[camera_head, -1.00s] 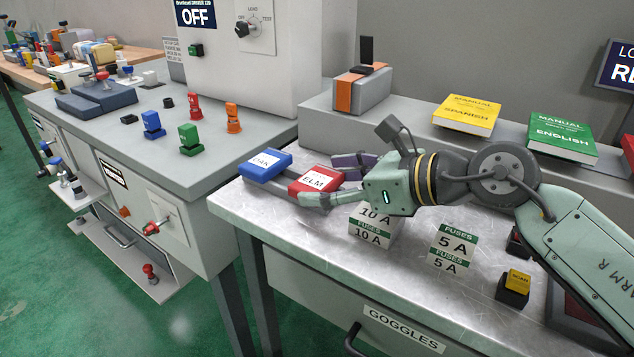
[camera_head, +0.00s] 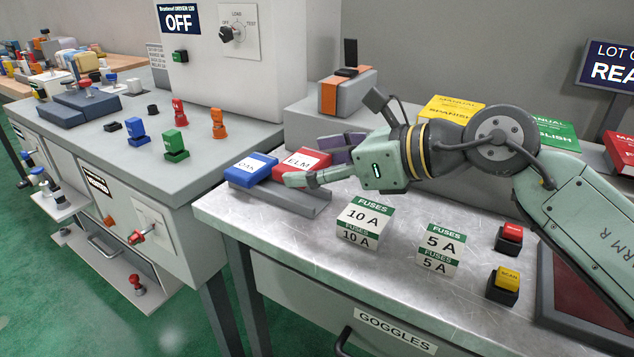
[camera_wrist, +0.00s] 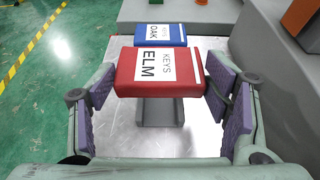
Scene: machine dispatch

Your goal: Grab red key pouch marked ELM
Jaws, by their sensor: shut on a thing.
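The red key pouch (camera_head: 301,162) has a white label reading ELM. In the wrist view the red pouch (camera_wrist: 158,72) sits between the purple finger pads, its label facing up. My gripper (camera_head: 312,166) is shut on it and holds it slightly above the grey tray (camera_head: 302,203). The blue pouch marked OAK (camera_head: 251,170) lies at the left end of the tray; it also shows beyond the red one in the wrist view (camera_wrist: 160,35). The fingers partly hide the red pouch in the head view.
Fuse boxes marked 10 A (camera_head: 365,221) and 5 A (camera_head: 440,247) stand on the metal bench, with red (camera_head: 509,237) and yellow SCAN (camera_head: 506,279) buttons at right. Behind is a raised ledge with an orange-grey block (camera_head: 347,93) and manuals (camera_head: 452,108). The bench front is clear.

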